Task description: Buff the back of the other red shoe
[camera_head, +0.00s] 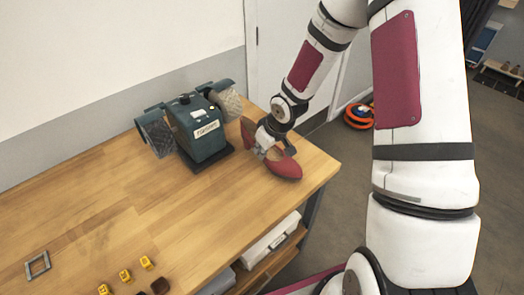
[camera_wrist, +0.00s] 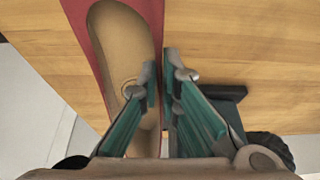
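A red shoe (camera_head: 285,167) with a tan insole is at the right end of the bench, near the buffing machine. In the wrist view, the shoe (camera_wrist: 120,50) fills the upper left, its open top facing the camera. My gripper (camera_head: 264,146) is at the shoe's side. In the wrist view, the fingertips of my gripper (camera_wrist: 161,75) are close together, with the thin red side wall between them, one finger inside and one outside. The teal buffing machine (camera_head: 207,131) has a left wheel (camera_head: 156,134) and a right wheel (camera_head: 229,103). The shoe's underside is hidden.
The wooden bench (camera_head: 110,215) is clear in the middle. Several small yellow blocks (camera_head: 125,275) and a grey frame (camera_head: 38,264) lie near its front left. A wall stands behind the bench. An orange coiled item (camera_head: 359,115) lies on the floor beyond it.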

